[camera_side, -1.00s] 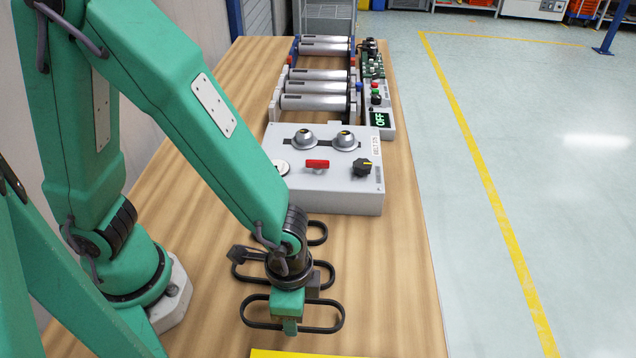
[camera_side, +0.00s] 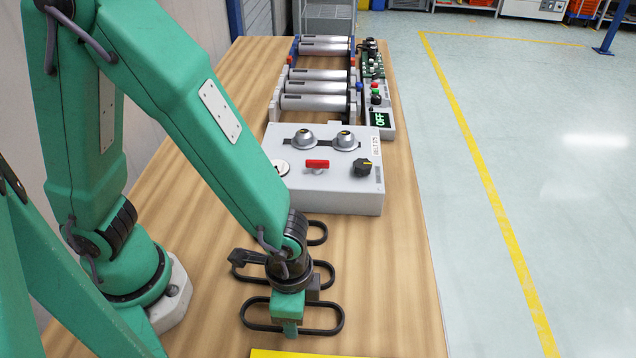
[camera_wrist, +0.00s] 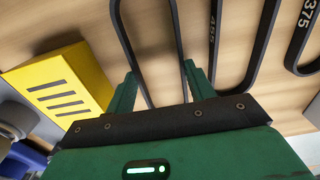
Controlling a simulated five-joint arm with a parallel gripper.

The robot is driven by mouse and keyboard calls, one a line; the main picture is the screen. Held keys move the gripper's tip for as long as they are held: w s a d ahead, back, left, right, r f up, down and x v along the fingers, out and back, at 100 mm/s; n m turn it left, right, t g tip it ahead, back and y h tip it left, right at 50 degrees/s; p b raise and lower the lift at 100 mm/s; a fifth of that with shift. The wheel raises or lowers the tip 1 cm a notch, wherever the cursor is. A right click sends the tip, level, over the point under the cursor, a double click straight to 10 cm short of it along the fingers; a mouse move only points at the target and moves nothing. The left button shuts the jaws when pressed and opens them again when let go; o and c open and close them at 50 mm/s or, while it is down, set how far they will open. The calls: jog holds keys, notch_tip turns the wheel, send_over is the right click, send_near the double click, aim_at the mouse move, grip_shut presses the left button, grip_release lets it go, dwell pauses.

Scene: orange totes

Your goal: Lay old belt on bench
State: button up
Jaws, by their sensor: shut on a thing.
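Black loop belts lie near the front of the bench (camera_side: 395,290). My gripper (camera_side: 291,330) is at the front belt (camera_side: 335,318), shut on it, with the fingers reaching down inside the picture of its loop. In the wrist view this belt (camera_wrist: 127,40) runs between my two fingers (camera_wrist: 160,88). The belt is at or very near the bench top; I cannot tell if it touches. A belt marked 455 (camera_wrist: 213,30) lies beside it, and one marked 375 (camera_wrist: 303,25) farther right. In the side view the middle belt (camera_side: 333,272) and back belt (camera_side: 322,230) are partly hidden by my wrist.
A yellow slotted block (camera_wrist: 60,85) stands left of my gripper in the wrist view; its edge (camera_side: 300,353) shows at the side view's bottom. A grey control box (camera_side: 340,190) with knobs and a red handle stands behind the belts. Rollers (camera_side: 318,88) are beyond it. The bench's right strip is clear.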

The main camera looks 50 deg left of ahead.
jog(key=shift+f, duration=0.2)
jog(key=o, duration=1)
jog(key=shift+o, duration=0.2)
jog(key=shift+r, duration=1.15)
jog(key=shift+r, duration=0.7)
jog(key=shift+r, duration=0.35)
jog(key=shift+r, duration=0.7)
jog(key=shift+r, duration=0.35)
jog(key=shift+r, duration=0.25)
